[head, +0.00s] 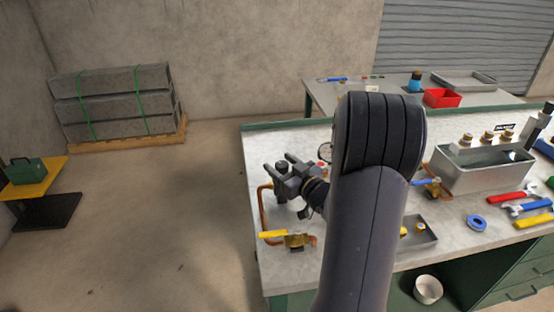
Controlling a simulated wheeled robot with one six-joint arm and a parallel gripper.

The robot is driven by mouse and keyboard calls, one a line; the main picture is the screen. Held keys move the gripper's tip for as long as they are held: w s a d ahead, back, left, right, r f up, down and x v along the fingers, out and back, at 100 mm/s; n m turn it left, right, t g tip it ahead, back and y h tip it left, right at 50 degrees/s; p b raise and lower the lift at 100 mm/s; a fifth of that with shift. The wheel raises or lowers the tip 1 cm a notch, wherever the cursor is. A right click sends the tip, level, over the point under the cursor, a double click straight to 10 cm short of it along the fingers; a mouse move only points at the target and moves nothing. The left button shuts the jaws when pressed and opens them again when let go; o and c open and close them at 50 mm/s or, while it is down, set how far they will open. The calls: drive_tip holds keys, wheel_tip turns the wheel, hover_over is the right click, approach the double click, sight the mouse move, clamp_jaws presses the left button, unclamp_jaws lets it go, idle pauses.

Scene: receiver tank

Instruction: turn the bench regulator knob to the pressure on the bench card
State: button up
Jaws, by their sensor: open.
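The workbench (258,160) has a light grey top and a green edge. My gripper (279,165) is open above its left part, fingers pointing to the left and back. A dark regulator (284,191) appears to stand on the copper pipe at the gripper; its dark knob (281,168) seems to lie between or just beside the fingers, but I cannot tell whether they touch it. A round gauge (324,154) is partly hidden behind my arm. No bench card with a readable pressure shows; my arm hides the middle of the bench.
A yellow-handled valve (273,234) sits in front of the gripper. A blue-handled valve (426,183) and a metal tank (483,172) stand right of my arm. Wrenches (527,208) lie at the right. Stacked grey blocks (118,100) stand at the back left; the floor between is clear.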

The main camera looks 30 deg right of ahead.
drive_tip(key=shift+x, duration=1)
drive_tip(key=c, duration=1)
drive_tip(key=shift+f+m+h+b, duration=0.15)
drive_tip(key=shift+m+h+b, duration=0.25)
drive_tip(key=shift+h+b, duration=0.3)
drive_tip(key=m+h+b, duration=0.2)
drive_tip(key=h+b, duration=0.1)
drive_tip(key=b, duration=0.1)
drive_tip(key=shift+d+f, duration=0.1)
drive_tip(key=shift+d, duration=0.05)
drive_tip(key=m+h+b, duration=0.1)
drive_tip(key=b, duration=0.1)
drive_tip(key=m+h+b, duration=0.1)
drive_tip(key=h+b, duration=0.1)
drive_tip(key=shift+d, duration=0.25)
drive_tip(key=shift+d+m+h+b, duration=0.1)
drive_tip(key=shift+m+h+b, duration=0.4)
drive_tip(key=shift+h+b, duration=0.35)
